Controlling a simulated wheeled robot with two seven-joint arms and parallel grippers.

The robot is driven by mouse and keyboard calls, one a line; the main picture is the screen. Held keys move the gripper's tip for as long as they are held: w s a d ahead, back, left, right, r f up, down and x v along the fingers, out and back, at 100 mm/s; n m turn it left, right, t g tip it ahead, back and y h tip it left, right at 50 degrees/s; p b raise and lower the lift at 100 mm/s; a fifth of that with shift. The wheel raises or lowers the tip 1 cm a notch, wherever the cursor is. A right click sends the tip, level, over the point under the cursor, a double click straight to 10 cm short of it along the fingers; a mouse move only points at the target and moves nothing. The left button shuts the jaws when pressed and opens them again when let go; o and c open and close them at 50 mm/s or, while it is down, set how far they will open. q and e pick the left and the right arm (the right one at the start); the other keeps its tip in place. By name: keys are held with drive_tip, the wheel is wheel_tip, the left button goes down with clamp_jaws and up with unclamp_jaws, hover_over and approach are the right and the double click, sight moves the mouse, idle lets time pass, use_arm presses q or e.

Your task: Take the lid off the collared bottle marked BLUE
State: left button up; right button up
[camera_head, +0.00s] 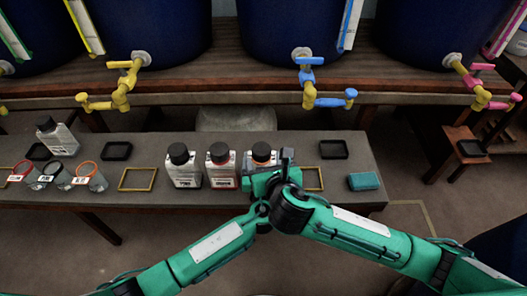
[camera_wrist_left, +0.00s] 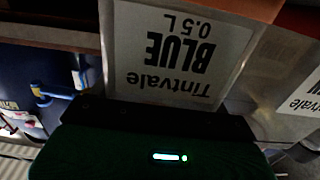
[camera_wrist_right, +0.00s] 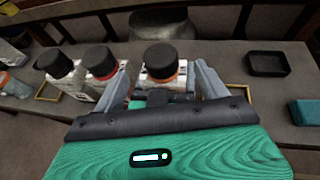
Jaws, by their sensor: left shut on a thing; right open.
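The bottle marked BLUE (camera_wrist_left: 180,50) fills much of the left wrist view, its label upside down. It is a pale bottle with a black lid (camera_head: 261,149) and an orange collar, standing upright at the right of a row of bottles. My left gripper (camera_wrist_left: 160,105) is shut on its body. My right gripper (camera_wrist_right: 160,72) is open, its fingers pointing toward the bottle from the near side. In the right wrist view the black lid (camera_wrist_right: 160,54) shows between and beyond the fingertips, still on the bottle. In the head view, my arms hide the bottle's lower part.
Two similar bottles, one black-collared (camera_head: 184,168) and one red-collared (camera_head: 220,168), stand close left. Yellow frames, black trays (camera_head: 333,149) and a teal block (camera_head: 364,181) lie on the bench (camera_head: 345,200). Beakers and another bottle (camera_head: 57,137) are far left; vats with taps stand behind.

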sight(262, 149)
drive_tip(key=x, duration=0.7)
drive_tip(key=shift+w+a, duration=0.1)
drive_tip(key=shift+w, duration=0.15)
drive_tip(key=c, duration=1.2)
drive_tip(key=shift+r, duration=0.1)
drive_tip(key=shift+r, duration=1)
drive_tip(key=shift+r, duration=2)
use_arm(q)
drive_tip(key=o, duration=1.4)
drive_tip(key=shift+s, duration=0.1)
